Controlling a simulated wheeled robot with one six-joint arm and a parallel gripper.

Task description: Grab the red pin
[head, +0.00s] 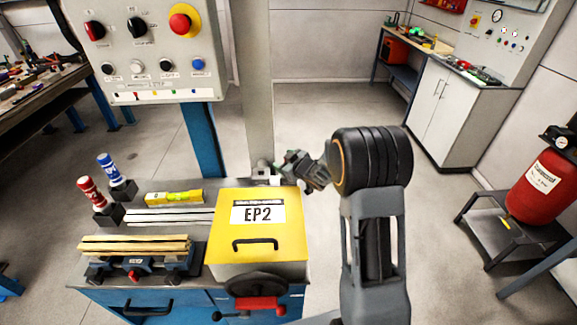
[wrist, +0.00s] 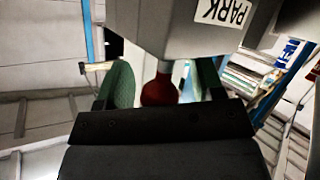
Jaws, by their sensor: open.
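In the wrist view a red rounded knob on a short pale stem, which looks like the red pin (wrist: 160,91), hangs below a grey block labelled PARK (wrist: 185,35). My gripper (wrist: 165,84) is open, with one green finger on each side of the knob; gaps show between knob and fingers. The dark gripper body hides the knob's lower end. In the head view my gripper (head: 292,166) is beside the grey post, behind the EP2 box; the knob cannot be made out there. A red-handled piece (head: 91,191) stands in a black holder at the bench's left.
The yellow EP2 box (head: 285,240) covers the bench's right side. A blue-handled piece (head: 109,168), yellow level (head: 174,198) and wooden strips (head: 135,244) are farther left. The control panel (head: 146,50) overhangs the back. A red tank (head: 541,185) stands right; the floor behind is clear.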

